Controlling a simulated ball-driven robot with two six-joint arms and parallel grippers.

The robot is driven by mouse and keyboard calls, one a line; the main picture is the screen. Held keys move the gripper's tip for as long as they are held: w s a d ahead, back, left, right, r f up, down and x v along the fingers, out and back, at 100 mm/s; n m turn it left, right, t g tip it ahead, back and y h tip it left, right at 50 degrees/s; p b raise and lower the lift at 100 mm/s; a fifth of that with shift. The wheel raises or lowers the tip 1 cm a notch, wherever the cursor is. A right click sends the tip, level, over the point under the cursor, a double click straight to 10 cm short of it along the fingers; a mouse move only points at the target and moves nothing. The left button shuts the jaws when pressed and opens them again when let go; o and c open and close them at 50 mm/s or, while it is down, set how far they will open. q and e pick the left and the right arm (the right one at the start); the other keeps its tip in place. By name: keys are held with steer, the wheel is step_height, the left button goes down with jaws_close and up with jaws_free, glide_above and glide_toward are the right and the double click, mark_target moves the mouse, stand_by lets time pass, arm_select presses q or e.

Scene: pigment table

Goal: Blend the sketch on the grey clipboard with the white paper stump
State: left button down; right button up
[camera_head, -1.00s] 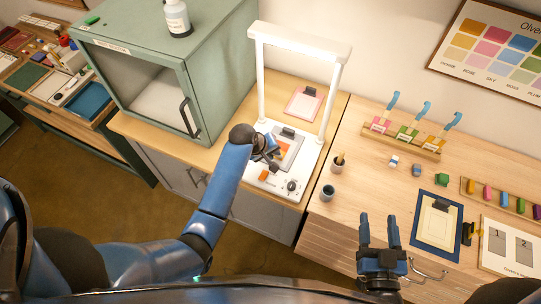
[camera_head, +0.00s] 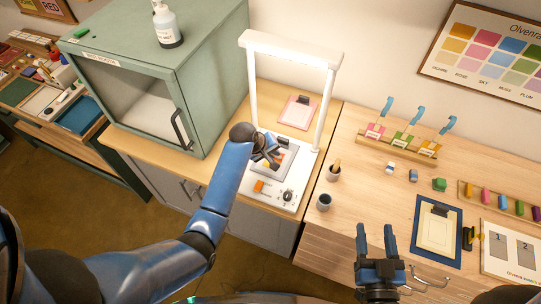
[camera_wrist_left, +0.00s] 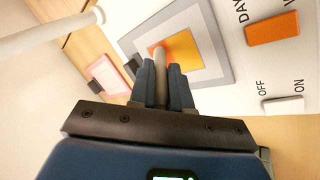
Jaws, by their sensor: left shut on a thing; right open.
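The grey clipboard (camera_head: 285,172) lies on the white lit stand. In the left wrist view the clipboard (camera_wrist_left: 223,66) carries a sketch (camera_wrist_left: 188,50) of nested squares with an orange-yellow middle. My left gripper (camera_head: 268,158) is over the clipboard and hides much of the sketch in the head view. In the left wrist view my left gripper (camera_wrist_left: 165,75) is shut on the pale paper stump (camera_wrist_left: 160,57), whose tip points at the orange part of the sketch. I cannot tell whether the tip touches the paper. My right gripper (camera_head: 376,232) is open and empty near the front table edge.
The lit stand (camera_head: 252,189) has an orange switch, a knob and an overhead lamp. A pink clipboard (camera_head: 299,112) lies behind it. A green cabinet (camera_head: 215,85) stands to the left. Small cups (camera_head: 324,203) and a blue clipboard (camera_head: 421,250) are on the right table.

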arm_select(q)
steer(key=shift+w, duration=0.15)
steer(key=shift+w+d+b, duration=0.2)
steer(key=shift+w+b, duration=0.15)
steer(key=shift+w, duration=0.25)
steer(key=shift+w+d+b, duration=0.2)
steer(key=shift+w+b, duration=0.15)
steer(key=shift+w, duration=0.2)
steer(key=shift+w+a, duration=0.3)
steer(key=shift+a, duration=0.6)
steer(key=shift+s+a, duration=0.1)
steer(key=shift+s+a+r+p, duration=0.1)
steer(key=shift+s+a+p, duration=0.2)
steer(key=shift+s+p, duration=0.7)
steer(key=shift+s+a+p, duration=0.15)
steer(key=shift+s+p, duration=0.15)
